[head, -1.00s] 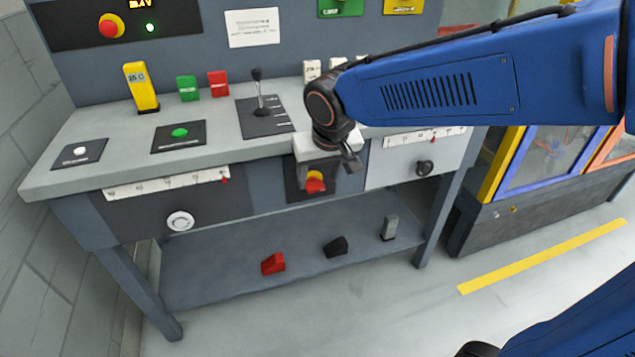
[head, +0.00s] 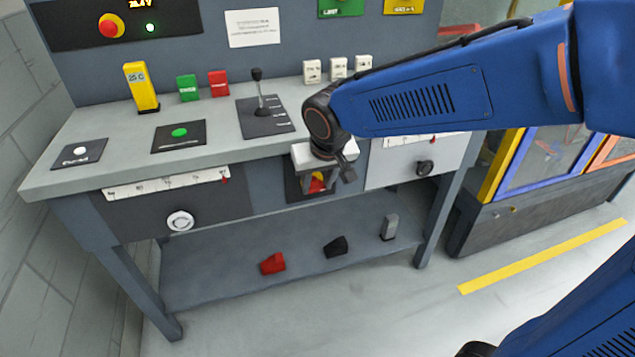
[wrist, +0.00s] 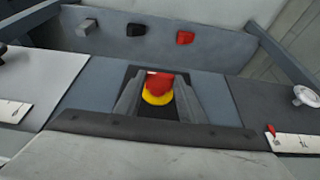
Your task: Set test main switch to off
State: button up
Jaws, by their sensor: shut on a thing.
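The main switch (head: 317,184) is a red handle on a yellow disc, set on a dark plate on the bench's front face. In the head view it is partly hidden behind my gripper (head: 316,188). In the wrist view the red handle (wrist: 159,83) sits between my gripper's two grey fingers (wrist: 158,97), with the yellow disc showing below it. The fingers are closed on the red handle. Any marks around the switch are hidden or too small to read.
A dial with a white knob (head: 180,221) is to the left and a dark knob (head: 425,167) to the right. A lever (head: 260,95) stands on the bench top (head: 225,150) above. Red, black and grey pieces lie on the lower shelf (head: 210,282).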

jog(key=shift+a, duration=0.1)
jog(key=h, duration=0.2)
jog(key=a+n+t+h, duration=0.1)
jog(key=h, duration=0.1)
jog(key=shift+s+a+f+t, duration=0.15)
jog(key=shift+s+a+t, duration=0.05)
jog(key=shift+t, duration=0.1)
jog(key=h, duration=0.1)
jog(key=t+h, duration=0.1)
jog(key=a+n+h, duration=0.1)
jog(key=h, duration=0.1)
jog(key=shift+s+f+t, duration=0.15)
jog(key=shift+f+t, duration=0.15)
jog(key=shift+f, duration=0.1)
jog(key=shift+s+a+f+n+t+h, duration=0.1)
jog(key=shift+f+n+t+h, duration=0.4)
jog(key=shift+h, duration=0.65)
jog(key=shift+w+a+f+n+t+h, duration=0.15)
jog(key=shift+n+t+h, duration=0.15)
jog(key=shift+t+h, duration=0.6)
jog(key=shift+s+f+n+t+h, duration=0.15)
jog(key=shift+f+n+t+h, duration=0.25)
jog(key=shift+h, duration=1.25)
jog(key=o, duration=1.1)
jog(key=shift+c, duration=0.2)
